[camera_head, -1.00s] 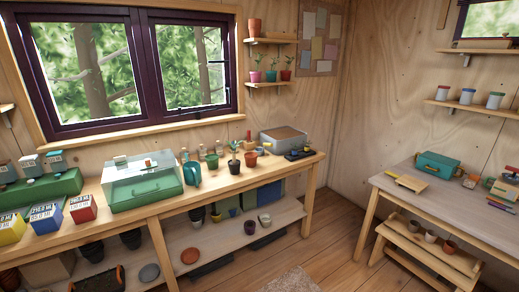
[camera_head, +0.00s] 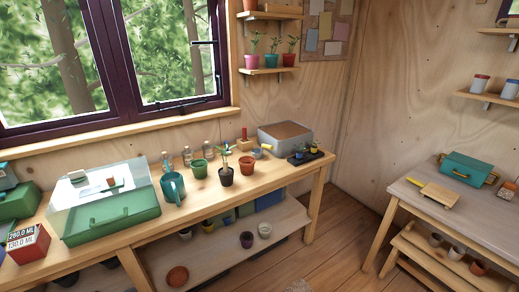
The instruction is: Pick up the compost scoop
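I cannot make out the compost scoop for certain at this size. A grey bin (camera_head: 287,142) filled with brown material stands at the far right end of the long wooden bench (camera_head: 140,237). Small items stand just left of the bin: a red-and-wood piece (camera_head: 244,140) and a small pale piece with a yellowish end (camera_head: 258,151). I cannot tell whether either one is the scoop. Neither of my grippers is in view.
On the bench are a green case with a clear lid (camera_head: 112,215), a teal watering can (camera_head: 173,187), several pots, and a dark tray (camera_head: 305,158). A second table (camera_head: 455,207) with a teal box (camera_head: 468,169) stands at right. Floor shows between them.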

